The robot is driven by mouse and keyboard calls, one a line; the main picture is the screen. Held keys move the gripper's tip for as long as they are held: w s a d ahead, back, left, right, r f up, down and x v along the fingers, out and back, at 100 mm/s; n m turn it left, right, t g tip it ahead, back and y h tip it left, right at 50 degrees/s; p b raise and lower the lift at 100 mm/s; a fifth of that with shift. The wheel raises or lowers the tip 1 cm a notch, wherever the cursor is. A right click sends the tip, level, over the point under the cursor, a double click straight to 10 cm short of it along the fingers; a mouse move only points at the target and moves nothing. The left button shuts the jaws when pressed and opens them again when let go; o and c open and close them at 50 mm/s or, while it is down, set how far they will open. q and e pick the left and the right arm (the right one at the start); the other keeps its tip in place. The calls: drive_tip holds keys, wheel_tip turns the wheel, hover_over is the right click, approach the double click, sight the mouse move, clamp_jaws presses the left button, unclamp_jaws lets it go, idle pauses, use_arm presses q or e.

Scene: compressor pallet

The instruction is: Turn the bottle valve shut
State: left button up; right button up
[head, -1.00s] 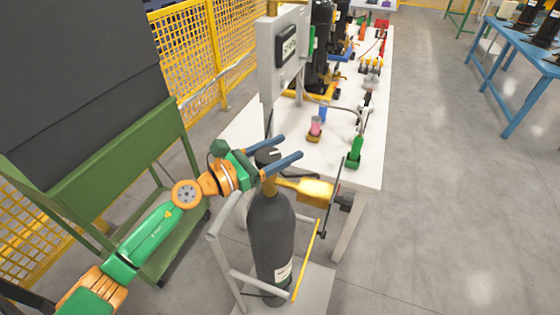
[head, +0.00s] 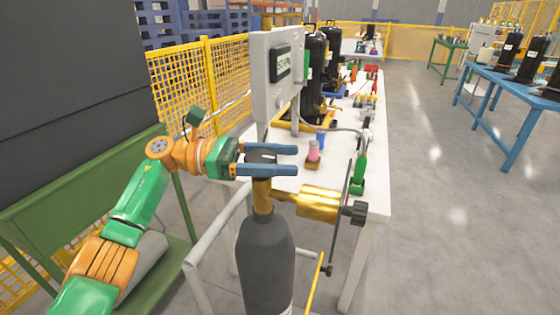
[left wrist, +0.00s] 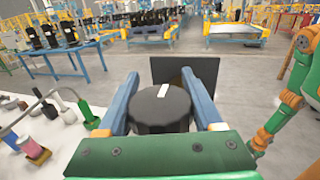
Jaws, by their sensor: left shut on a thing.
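The bottle (head: 266,250) is a dark grey cylinder standing upright, with a brass valve body (head: 262,195) on its neck. Its black round valve knob (head: 262,156) is on top; in the left wrist view the knob (left wrist: 160,112) shows a white mark pointing roughly away from the palm. My left gripper (head: 290,159) comes in level from the left, its two blue fingers on either side of the knob, shut on it. A brass regulator (head: 312,203) with a black knob (head: 355,212) sticks out to the right of the valve. My right gripper is not in view.
A pale tubular frame (head: 215,238) stands around the bottle. Behind it is a white table (head: 376,192) with a grey display box (head: 275,75), small parts and hoses. A green bench (head: 60,210) stands left. The floor at right is clear.

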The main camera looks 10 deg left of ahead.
use_arm(q)
drive_tip(key=shift+s+f+g, duration=0.1)
drive_tip(key=shift+g, duration=0.2)
drive_tip(key=o, duration=1.4)
drive_tip(key=shift+d, duration=0.15)
drive_tip(key=shift+c, duration=0.2)
